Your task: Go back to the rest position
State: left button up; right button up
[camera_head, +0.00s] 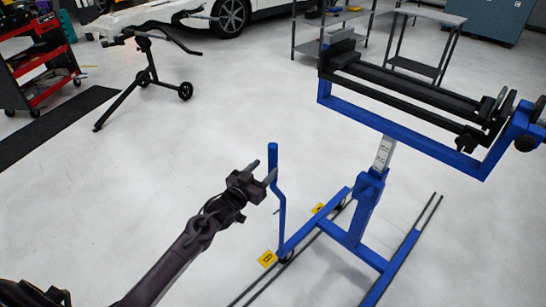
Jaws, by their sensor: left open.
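My left arm comes in from the lower left of the head view, stretched up and to the right. My left gripper (264,170) is open, with its two fingers apart and nothing seen between them. It is close to the upright handle (274,165) of the blue wheeled stand, just left of it in the picture. I cannot tell whether a finger touches the handle. My right gripper is not in view.
The blue stand (362,208) carries a black roller holder (410,90) and stands on floor rails (415,235). A black tripod stand (148,75), red tool cart (50,65), car (232,14) and shelves (330,22) are farther back. Floor at centre left is clear.

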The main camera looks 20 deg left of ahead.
pick_arm(q)
jog(key=s+f+g+y+p, duration=0.1)
jog(key=s+f+g, duration=0.2)
jog(key=s+f, duration=0.55)
jog(key=s+f+g+y+p, duration=0.1)
jog(key=s+f+g, duration=0.3)
jog(key=f, duration=0.8)
jog(key=s+f+g+y+p, duration=0.1)
jog(key=s+f, duration=0.7)
jog(key=f, duration=0.2)
jog(key=s+d+f+g+p, duration=0.1)
jog(key=s+f+g, duration=0.2)
jog(key=s, duration=0.8)
jog(key=s+d+f+g+p, duration=0.1)
jog(key=s+f, duration=0.4)
jog(key=s, duration=0.6)
jog(key=s+d+f+g, duration=0.2)
jog(key=s+f+g, duration=0.2)
jog(key=s, duration=0.7)
jog(key=shift+d+f+g+p, duration=0.2)
jog(key=shift+f+g+p, duration=0.1)
jog(key=shift+f+p, duration=0.1)
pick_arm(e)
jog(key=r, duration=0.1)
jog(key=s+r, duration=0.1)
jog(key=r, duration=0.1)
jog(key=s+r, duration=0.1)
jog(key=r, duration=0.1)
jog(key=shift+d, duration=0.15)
